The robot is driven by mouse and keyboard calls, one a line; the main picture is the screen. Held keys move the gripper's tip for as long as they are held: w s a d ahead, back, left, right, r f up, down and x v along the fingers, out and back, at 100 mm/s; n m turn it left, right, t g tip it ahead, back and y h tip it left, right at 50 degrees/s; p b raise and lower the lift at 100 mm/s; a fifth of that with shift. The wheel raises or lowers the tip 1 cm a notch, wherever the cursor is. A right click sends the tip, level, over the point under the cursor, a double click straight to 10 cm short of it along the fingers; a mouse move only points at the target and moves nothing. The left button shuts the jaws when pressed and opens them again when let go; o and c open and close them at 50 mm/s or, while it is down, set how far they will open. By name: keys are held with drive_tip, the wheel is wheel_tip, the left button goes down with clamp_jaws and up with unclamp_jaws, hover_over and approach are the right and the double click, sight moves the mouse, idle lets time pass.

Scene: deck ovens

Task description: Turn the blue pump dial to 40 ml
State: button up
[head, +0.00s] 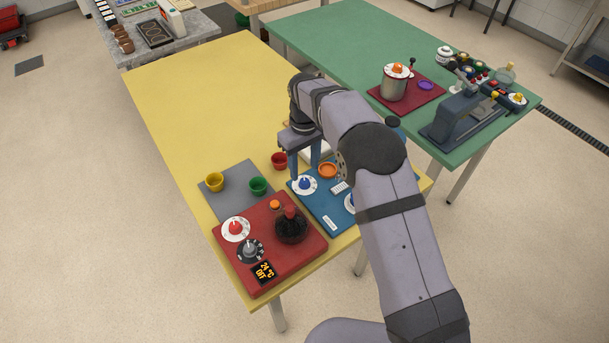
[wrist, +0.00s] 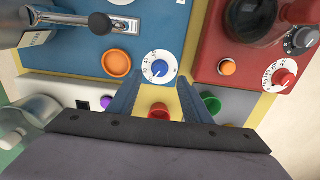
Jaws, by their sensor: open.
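A blue dial (head: 304,184) with a white numbered ring sits on the blue panel (head: 327,208). It also shows in the wrist view (wrist: 159,68), where its numbers are too small to read surely. My gripper (head: 300,170) is open and empty, with its fingers pointing down close to this dial. In the wrist view the two fingertips (wrist: 160,82) lie on either side of the dial's near edge, apart from the knob.
A red unit (head: 262,226) with a red dial, a black dial and a dark flask stands to the left. Red, green and yellow cups (head: 215,182) stand nearby. The yellow table's far part (head: 190,90) is clear.

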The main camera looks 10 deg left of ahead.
sight(304, 180)
drive_tip(key=shift+f+p, duration=0.7)
drive_tip(key=shift+f, duration=1.85)
drive_tip(key=c, duration=1.1)
